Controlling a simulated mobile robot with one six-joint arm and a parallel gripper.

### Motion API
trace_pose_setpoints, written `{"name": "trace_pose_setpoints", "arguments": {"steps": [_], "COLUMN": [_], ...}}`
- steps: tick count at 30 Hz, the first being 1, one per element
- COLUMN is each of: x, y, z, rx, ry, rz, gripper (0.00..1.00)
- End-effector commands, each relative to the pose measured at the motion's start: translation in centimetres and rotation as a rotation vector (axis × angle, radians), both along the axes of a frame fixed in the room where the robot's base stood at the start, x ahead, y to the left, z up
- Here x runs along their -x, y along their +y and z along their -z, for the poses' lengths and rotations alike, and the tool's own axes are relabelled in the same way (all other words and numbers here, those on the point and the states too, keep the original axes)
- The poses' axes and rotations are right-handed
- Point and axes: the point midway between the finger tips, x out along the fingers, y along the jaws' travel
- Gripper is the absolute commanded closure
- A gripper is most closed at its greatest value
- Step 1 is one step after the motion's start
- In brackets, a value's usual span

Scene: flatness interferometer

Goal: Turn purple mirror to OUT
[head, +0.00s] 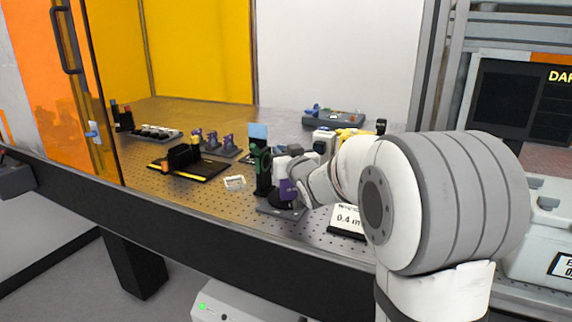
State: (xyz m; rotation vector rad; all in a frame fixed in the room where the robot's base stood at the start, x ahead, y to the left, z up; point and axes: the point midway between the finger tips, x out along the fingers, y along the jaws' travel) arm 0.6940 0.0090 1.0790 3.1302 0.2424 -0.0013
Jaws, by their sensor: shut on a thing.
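The purple mirror (288,190) stands near the front edge of the perforated optical table, on a dark grey base (268,209). My gripper (284,166) reaches in from the right and is shut on the purple mirror. My gripper and wrist cover much of the mirror, so I cannot tell which way it faces or read any OUT mark. A dark green and black mount (263,170) stands close to its left, with a light blue plate (258,131) above it.
Small purple mounts (211,140) and a black rail block with yellow marks (180,163) stand to the left. A white label card (235,183) lies nearby, and a "0.4 m" sign (347,221) stands right of the base. An orange panel (98,160) borders the table's left.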

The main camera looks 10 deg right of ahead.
Motion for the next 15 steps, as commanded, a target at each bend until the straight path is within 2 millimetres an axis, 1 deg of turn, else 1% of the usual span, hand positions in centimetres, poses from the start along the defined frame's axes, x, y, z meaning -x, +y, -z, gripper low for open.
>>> {"name": "trace_pose_setpoints", "arguments": {"steps": [1, 2, 15], "x": [0.03, 0.03, -0.04], "y": [0.15, 0.10, -0.27], "z": [0.72, 0.72, -0.01], "rx": [-0.002, -0.003, -0.001], "ry": [-0.004, -0.004, 0.002], "rz": [0.020, 0.036, 0.262], "gripper": [0.98, 0.98, 0.98]}}
